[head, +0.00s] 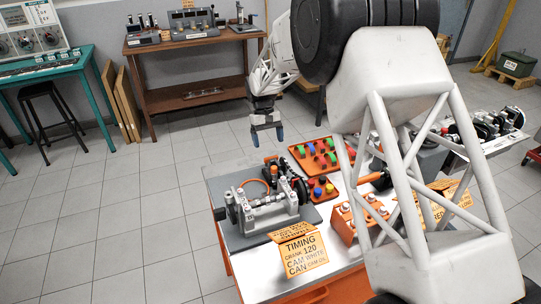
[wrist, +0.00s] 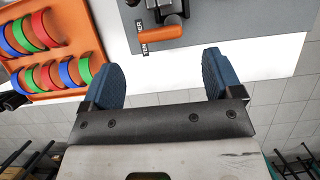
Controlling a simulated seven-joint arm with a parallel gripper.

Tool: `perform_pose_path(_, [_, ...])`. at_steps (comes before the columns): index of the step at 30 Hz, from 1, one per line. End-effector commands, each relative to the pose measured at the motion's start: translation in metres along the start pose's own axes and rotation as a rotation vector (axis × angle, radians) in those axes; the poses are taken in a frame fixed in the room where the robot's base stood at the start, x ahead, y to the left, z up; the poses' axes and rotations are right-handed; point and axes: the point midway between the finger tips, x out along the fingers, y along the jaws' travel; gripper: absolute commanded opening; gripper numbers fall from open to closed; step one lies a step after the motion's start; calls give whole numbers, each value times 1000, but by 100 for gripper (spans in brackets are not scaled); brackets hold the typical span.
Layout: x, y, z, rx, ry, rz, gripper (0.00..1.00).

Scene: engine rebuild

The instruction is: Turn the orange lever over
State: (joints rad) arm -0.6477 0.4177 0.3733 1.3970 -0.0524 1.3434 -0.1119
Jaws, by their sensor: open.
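The orange lever (wrist: 166,33) shows at the top of the wrist view, on the grey mat, with small printed labels beside it. Its far end meets dark and metal parts cut off by the frame edge. In the head view an orange piece (head: 272,169) that looks like the lever stands at the back of the engine fixture (head: 264,205). My gripper (head: 267,133) hangs above and behind it, apart from it. In the wrist view my gripper (wrist: 161,72) has its blue fingers wide apart, with nothing between them; the lever lies beyond the fingertips.
An orange tray (head: 299,151) of coloured rings is right of the fixture; it also shows in the wrist view (wrist: 52,56). A smaller orange tray (head: 313,197) sits nearer. Orange signs (head: 304,255) stand at the table's front. Open floor lies left and behind.

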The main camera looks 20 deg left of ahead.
Motion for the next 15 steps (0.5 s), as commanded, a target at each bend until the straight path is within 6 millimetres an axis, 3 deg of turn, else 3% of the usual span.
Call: perform_pose_path(15, [55,0,0,0,-1,0,85])
